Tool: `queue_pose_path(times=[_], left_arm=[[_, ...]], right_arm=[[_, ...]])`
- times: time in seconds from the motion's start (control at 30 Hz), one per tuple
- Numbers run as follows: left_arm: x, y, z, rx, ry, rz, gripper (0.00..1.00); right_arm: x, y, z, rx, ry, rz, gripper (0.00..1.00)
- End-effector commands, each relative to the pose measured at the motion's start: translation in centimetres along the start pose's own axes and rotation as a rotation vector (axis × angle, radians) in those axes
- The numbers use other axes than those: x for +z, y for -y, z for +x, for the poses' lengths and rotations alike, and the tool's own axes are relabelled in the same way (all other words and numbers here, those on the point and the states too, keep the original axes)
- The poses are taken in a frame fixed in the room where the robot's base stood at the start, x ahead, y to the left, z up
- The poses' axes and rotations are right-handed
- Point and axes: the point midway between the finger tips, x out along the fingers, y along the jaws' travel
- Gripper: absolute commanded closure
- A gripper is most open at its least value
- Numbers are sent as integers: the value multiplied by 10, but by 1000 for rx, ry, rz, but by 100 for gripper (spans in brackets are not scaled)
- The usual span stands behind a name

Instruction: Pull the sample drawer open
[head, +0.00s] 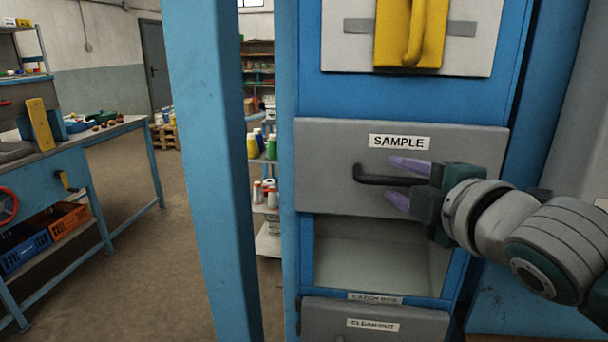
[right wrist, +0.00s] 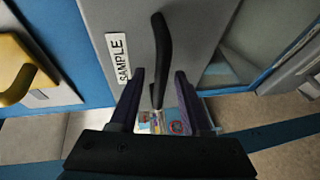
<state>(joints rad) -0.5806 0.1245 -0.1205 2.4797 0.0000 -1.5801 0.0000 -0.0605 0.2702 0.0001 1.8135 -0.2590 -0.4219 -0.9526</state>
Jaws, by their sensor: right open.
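The sample drawer (head: 325,190) has a grey front with a white SAMPLE label (head: 399,142) in the head view. No gap shows along its top edge. Its black bar handle (head: 375,180) runs sideways below the label. My right gripper (head: 405,182) is open at the handle's right part, with one purple finger above the bar and one below. In the right wrist view, the handle (right wrist: 162,55) points in between the two open fingers (right wrist: 160,85); I see no finger closed on it. My left gripper is not in view.
Below the drawer are an open catch box (head: 380,250) and a grey clean-out front (head: 345,317). A yellow handle plate (head: 408,35) is above. A blue post (head: 215,170) stands left of the cabinet. A workbench (head: 95,140) is farther left, with clear floor between.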

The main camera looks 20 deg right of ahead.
Motion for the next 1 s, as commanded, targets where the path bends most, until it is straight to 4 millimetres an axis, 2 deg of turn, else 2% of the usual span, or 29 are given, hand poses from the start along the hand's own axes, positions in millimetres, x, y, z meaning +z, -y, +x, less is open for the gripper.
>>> queue_pose_path(times=[0.07, 0.43, 1.0], left_arm=[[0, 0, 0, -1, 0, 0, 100], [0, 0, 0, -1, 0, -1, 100], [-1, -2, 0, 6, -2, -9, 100]], right_arm=[[0, 0, 0, 0, 0, 0, 58], [0, 0, 0, -1, 0, 0, 100], [0, 0, 0, -1, 1, 0, 100]])
